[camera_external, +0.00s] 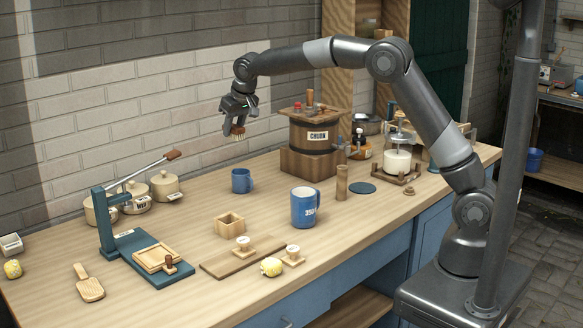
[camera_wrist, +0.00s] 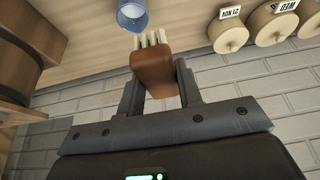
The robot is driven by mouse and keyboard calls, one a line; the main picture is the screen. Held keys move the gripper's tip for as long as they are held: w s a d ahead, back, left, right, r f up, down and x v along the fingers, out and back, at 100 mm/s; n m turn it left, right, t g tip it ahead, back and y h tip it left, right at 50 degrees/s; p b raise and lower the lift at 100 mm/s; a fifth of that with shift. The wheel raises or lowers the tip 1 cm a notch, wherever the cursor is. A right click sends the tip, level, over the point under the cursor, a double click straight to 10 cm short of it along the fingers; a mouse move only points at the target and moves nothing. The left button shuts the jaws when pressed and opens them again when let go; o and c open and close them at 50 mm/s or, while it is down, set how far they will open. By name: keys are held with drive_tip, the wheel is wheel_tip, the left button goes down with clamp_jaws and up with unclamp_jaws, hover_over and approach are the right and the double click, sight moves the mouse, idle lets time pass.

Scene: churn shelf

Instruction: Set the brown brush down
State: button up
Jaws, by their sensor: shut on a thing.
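The brown brush (camera_external: 238,130) is held in the air above the back of the counter, with its pale bristles pointing down in the external view. In the wrist view the brush (camera_wrist: 155,72) shows a brown wooden body between the two fingers, with cream bristles beyond it. My gripper (camera_external: 234,118) is shut on the brush, well clear of the wooden countertop (camera_external: 195,228). The fingers also show in the wrist view (camera_wrist: 158,92).
A small blue mug (camera_external: 241,181) stands below and near the brush. The wooden churn (camera_external: 312,138) is to the right. Lidded pots (camera_external: 165,186) stand at the left by the brick wall. A larger blue mug (camera_external: 304,208) and a small wooden box (camera_external: 229,226) are nearer the front.

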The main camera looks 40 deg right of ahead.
wheel_tip(320, 180, down, 9)
hover_over(202, 206)
drive_tip(key=s, duration=0.1)
wheel_tip(202, 206, down, 7)
drive_tip(key=shift+s+r, duration=0.1)
drive_tip(key=shift+r, duration=0.1)
drive_tip(key=shift+f, duration=2.05)
drive_tip(key=o, duration=1)
drive_tip(key=shift+f, duration=0.15)
